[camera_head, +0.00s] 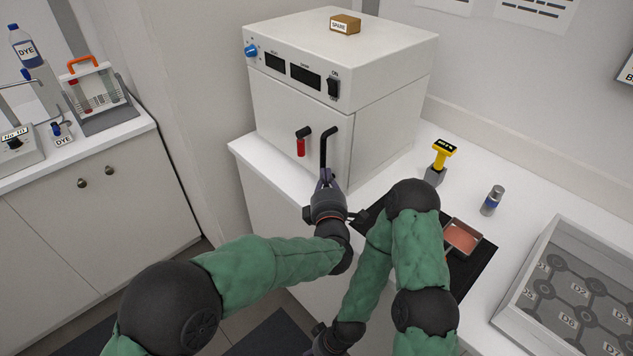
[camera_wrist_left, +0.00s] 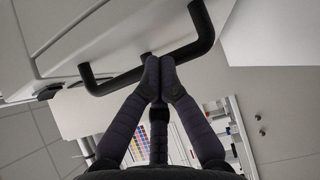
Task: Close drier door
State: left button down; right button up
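The drier (camera_head: 385,113) is a white box with a blue knob, two dark displays and an ON/OFF switch. Its door (camera_head: 285,113) looks flush or nearly flush with the front; a small gap cannot be ruled out. A black bar handle (camera_head: 324,148) stands at the door's right side; it also shows in the left wrist view (camera_wrist_left: 122,80). My left gripper (camera_head: 326,177) is at the handle's lower end. In the left wrist view its fingertips (camera_wrist_left: 159,62) are together, across the handle bar. My right gripper is mostly cut off at the bottom edge.
A red-handled latch (camera_head: 301,143) sits left of the handle. A SPARE box (camera_head: 345,23) lies on the drier. On the counter are a yellow-topped tool (camera_head: 441,157), a small jar (camera_head: 492,200), a reddish tray (camera_head: 462,238) and a D-labelled rack (camera_head: 531,290).

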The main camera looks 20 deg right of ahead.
aim_at(327, 135)
pick_arm(q)
jog(key=shift+d+r, duration=0.45)
jog(key=shift+r, duration=0.1)
jog(key=shift+y, duration=0.3)
jog(key=r, duration=0.9)
jog(key=shift+a+r, duration=0.3)
jog(key=shift+r, duration=0.05)
